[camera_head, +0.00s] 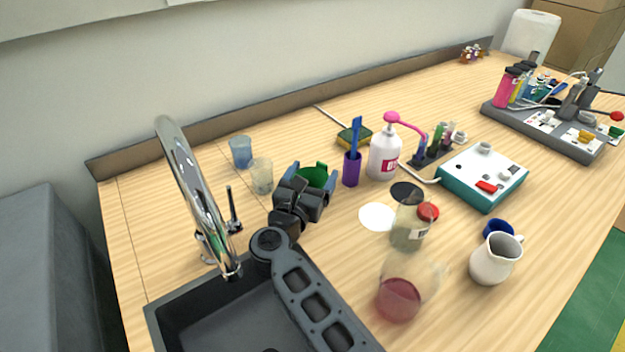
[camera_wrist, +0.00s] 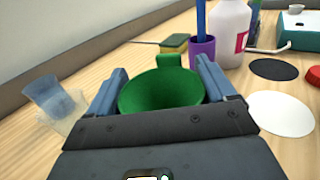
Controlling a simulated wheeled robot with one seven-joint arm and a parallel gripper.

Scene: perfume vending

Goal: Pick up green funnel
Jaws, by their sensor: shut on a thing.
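The green funnel (camera_head: 314,176) is near the middle of the wooden counter, just behind the sink. In the wrist view the green funnel (camera_wrist: 161,91) shows its wide round mouth, with a tab on its far rim. My gripper (camera_head: 307,180) is shut on the funnel, with one blue-grey finger on each side of it. The two fingers also show in the wrist view (camera_wrist: 165,85). The funnel's lower part is hidden by my gripper, and I cannot tell whether it touches the counter.
A blue cup (camera_head: 240,152) and a clear cup (camera_head: 261,176) stand close on the left. A purple holder (camera_head: 351,170) and a white pump bottle (camera_head: 383,155) stand on the right. A glass jug (camera_head: 400,290), white pitcher (camera_head: 494,262) and sink faucet (camera_head: 190,180) are nearby.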

